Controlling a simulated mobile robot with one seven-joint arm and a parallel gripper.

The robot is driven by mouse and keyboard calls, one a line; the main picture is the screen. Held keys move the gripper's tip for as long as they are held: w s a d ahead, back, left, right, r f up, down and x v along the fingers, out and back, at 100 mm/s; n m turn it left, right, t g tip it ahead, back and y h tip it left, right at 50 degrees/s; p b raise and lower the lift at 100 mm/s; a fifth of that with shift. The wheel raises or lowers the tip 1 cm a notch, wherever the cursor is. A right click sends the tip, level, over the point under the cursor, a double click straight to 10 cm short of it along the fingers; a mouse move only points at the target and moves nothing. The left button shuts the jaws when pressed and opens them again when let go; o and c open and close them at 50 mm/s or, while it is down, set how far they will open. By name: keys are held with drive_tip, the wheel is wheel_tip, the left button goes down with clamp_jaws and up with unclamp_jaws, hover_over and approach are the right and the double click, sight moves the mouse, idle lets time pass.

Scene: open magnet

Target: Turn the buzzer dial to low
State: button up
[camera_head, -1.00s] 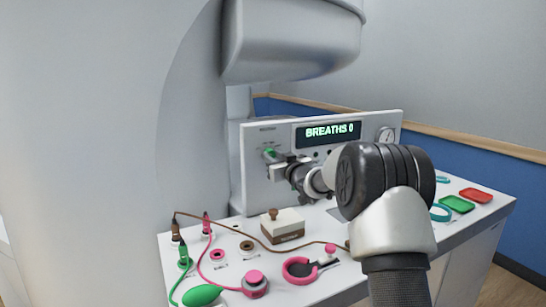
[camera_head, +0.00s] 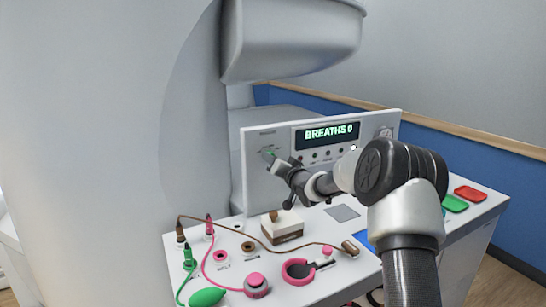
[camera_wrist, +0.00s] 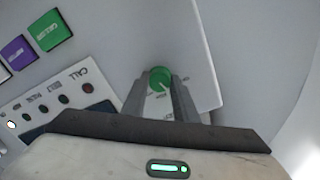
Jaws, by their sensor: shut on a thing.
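The buzzer dial is a round green knob (camera_wrist: 160,78) with a pale pointer line, set on the white panel. In the wrist view it sits between the tips of my gripper (camera_wrist: 160,86), which is shut on it. The pointer slants down and to the right in that view. Small printed labels around the dial are too small to read. In the head view my gripper (camera_head: 278,163) reaches the left part of the upright panel (camera_head: 256,190) and mostly hides the dial.
A display (camera_head: 328,134) reads BREATHS 0, with small buttons below it. On the desk are a brown-and-white block (camera_head: 283,228), a pink ring (camera_head: 297,270), cables, a green bulb (camera_head: 207,297) and red (camera_head: 470,193) and green trays (camera_head: 454,203).

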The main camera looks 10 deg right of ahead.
idle(0.3)
drive_tip(key=o, duration=1.1)
drive_tip(key=shift+c, duration=0.2)
drive_tip(key=v, duration=1.7)
drive_tip(key=shift+s+p, duration=0.25)
drive_tip(key=shift+p, duration=0.15)
drive_tip(key=shift+d+r, duration=0.1)
drive_tip(key=shift+r, duration=0.05)
